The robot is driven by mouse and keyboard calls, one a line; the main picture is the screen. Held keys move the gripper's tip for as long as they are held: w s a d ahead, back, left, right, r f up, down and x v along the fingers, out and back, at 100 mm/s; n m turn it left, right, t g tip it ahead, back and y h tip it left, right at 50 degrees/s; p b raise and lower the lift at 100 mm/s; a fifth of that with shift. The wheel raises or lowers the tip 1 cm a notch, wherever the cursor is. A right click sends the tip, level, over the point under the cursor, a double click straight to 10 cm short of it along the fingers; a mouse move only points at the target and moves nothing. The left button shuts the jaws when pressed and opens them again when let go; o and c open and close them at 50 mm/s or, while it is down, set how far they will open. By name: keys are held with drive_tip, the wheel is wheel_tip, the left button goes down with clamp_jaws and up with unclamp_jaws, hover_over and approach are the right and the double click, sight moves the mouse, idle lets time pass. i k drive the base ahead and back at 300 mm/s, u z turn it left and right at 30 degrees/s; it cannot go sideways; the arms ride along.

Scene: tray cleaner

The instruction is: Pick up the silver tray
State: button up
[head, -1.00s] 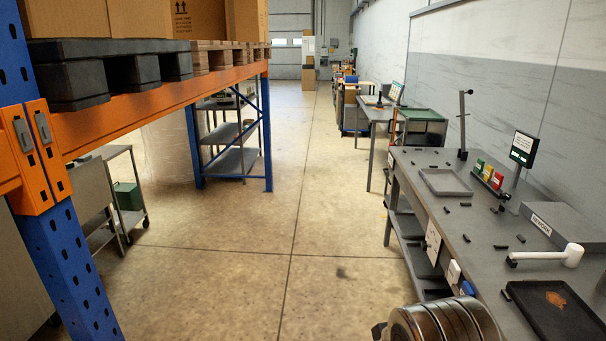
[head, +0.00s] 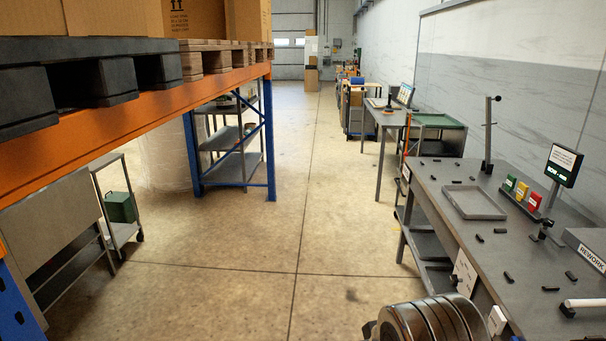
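A grey, silver-looking shallow tray (head: 474,203) lies on the grey workbench (head: 436,178) at the right, near the bench's left edge. Small black pieces lie around it on the bench top. A round, ribbed metallic part of my own arm shows at the bottom edge, in front of the bench. My gripper's fingers are not in view. Nothing is seen touching the tray.
Coloured blocks (head: 522,191) and a small screen (head: 563,165) stand right of the tray. A REWORK box (head: 590,250) is nearer. An orange-beamed rack (head: 150,100) lines the left. The floor aisle (head: 300,230) between is clear.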

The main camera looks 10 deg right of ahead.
sight(472, 203)
drive_tip(key=z, duration=0.05)
drive_tip(key=i, duration=1.5)
drive_tip(key=z, duration=0.4)
drive_tip(key=i, duration=0.75)
drive_tip(key=z, duration=0.45)
drive_tip(key=i, duration=0.75)
drive_tip(key=z, duration=0.55)
drive_tip(key=i, duration=0.95)
drive_tip(key=z, duration=0.3)
